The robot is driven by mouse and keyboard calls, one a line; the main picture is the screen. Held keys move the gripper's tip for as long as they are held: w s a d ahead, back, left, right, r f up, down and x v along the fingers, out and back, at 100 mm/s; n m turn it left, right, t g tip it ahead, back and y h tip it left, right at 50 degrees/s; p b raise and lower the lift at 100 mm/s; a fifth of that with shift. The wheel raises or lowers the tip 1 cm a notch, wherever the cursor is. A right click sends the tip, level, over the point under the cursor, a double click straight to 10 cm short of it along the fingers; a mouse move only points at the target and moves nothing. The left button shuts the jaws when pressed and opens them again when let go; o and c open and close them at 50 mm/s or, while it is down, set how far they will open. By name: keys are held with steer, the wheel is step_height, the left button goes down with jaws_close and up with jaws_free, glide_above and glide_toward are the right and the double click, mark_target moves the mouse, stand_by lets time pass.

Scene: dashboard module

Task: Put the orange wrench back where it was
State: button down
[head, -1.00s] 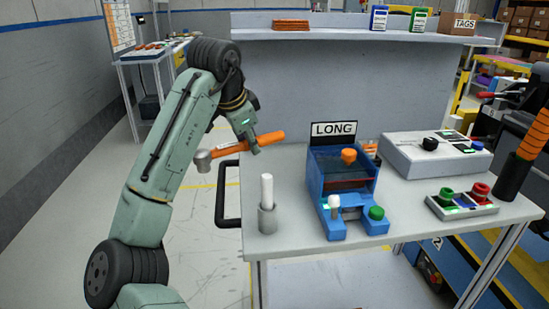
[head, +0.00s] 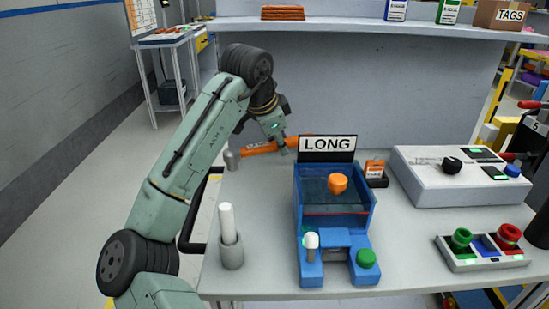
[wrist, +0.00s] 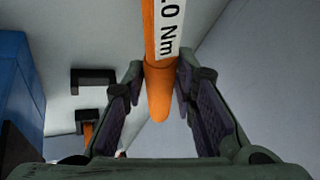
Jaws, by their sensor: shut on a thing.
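The orange wrench (head: 262,149) has a grey head at its left end and lies roughly level behind the blue fixture. My gripper (head: 284,150) is shut on its orange handle, towards the right end. In the wrist view the handle (wrist: 160,85), with a white label ending in "0 Nm", runs between my two fingers (wrist: 160,92). Its rounded end points towards the palm. The right end of the wrench is partly hidden behind the LONG sign in the head view. I cannot tell exactly how high it is above the bench.
The blue fixture (head: 308,220) with its LONG sign (head: 327,144) stands in front of the wrench. A white marker in a grey cup (head: 231,250) is at the left edge. Dark brackets (wrist: 93,78) show in the wrist view. A grey control box (head: 430,185) is to the right.

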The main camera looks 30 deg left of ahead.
steer(key=shift+f, duration=2.1)
steer(key=shift+d+f, duration=0.1)
steer(key=c, duration=1.3)
jaws_free()
steer(key=b+v, duration=0.1)
steer(key=v, duration=1.1)
steer(key=shift+w, duration=0.1)
